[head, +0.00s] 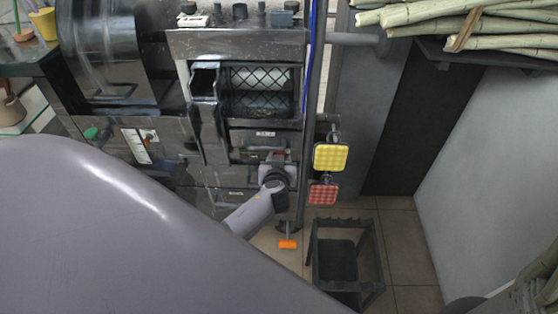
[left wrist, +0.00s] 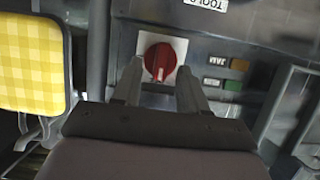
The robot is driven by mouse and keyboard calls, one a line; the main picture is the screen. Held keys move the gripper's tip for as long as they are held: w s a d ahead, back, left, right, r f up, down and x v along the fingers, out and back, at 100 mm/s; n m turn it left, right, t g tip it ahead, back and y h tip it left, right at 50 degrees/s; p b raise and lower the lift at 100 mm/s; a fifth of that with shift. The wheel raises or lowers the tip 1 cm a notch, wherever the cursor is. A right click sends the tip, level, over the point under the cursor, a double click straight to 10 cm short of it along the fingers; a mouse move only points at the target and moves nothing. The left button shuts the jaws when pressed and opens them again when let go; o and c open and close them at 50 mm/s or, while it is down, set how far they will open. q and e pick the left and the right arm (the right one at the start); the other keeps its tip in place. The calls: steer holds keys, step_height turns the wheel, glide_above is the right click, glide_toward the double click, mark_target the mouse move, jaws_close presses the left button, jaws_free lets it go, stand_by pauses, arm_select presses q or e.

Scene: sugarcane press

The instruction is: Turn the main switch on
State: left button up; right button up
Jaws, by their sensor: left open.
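The main switch (left wrist: 159,62) is a red round knob on a white square plate, set in the dark metal front of the press. In the left wrist view it sits between and just beyond the fingertips of my left gripper (left wrist: 160,80). The fingers are open, one on each side of the knob; I cannot tell whether they touch it. In the head view my left gripper (head: 279,167) is at the lower front of the press, and a bit of red shows at its tip. My right gripper is not in view.
Small green (left wrist: 232,84) and orange (left wrist: 239,65) buttons sit right of the switch. A black stool frame (head: 345,222) stands on the tiled floor.

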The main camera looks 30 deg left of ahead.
arm_select(q)
jaws_close()
